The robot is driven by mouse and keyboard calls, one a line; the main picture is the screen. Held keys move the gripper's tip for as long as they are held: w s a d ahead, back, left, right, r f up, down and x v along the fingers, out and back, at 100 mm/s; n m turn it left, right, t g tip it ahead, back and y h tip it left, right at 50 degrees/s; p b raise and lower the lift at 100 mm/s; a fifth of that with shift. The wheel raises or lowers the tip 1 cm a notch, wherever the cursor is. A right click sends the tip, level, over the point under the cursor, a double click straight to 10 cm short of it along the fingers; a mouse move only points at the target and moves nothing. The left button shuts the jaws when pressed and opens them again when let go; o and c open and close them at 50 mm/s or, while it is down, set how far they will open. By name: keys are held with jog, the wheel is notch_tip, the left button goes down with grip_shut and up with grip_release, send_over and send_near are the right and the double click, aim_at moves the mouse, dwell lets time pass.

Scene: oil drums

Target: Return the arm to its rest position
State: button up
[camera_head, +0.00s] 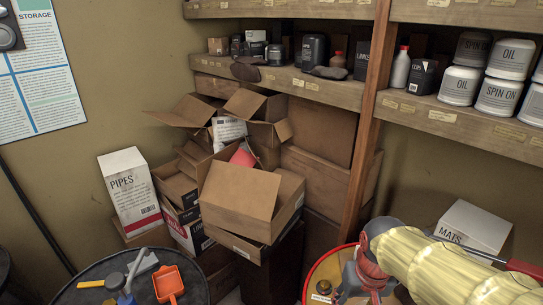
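A dark grey rounded part (9,28) is cut off at the upper left edge, in front of the wall poster. I cannot tell whether it belongs to my arm. The dark round drum top (80,290) at the lower left carries an orange scoop-like item (168,284), a blue and grey tool (128,285) and a small yellow item (90,284). A red-rimmed drum (312,283) stands at the lower right, partly covered by a ribbed yellow object (440,265) with red and grey parts.
Open cardboard boxes (238,200) are piled in the corner, beside a white PIPES box (130,190). Wooden shelves (455,118) at the upper right hold oil tubs (460,86) and bottles. A MATS box (474,226) is at the right. Little floor shows.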

jog(key=s+r+t+b, duration=0.3)
jog(key=s+r, duration=0.3)
jog(key=s, duration=0.3)
jog(key=shift+n+t, duration=0.3)
jog(key=shift+t, duration=0.3)
jog(key=shift+s, duration=0.1)
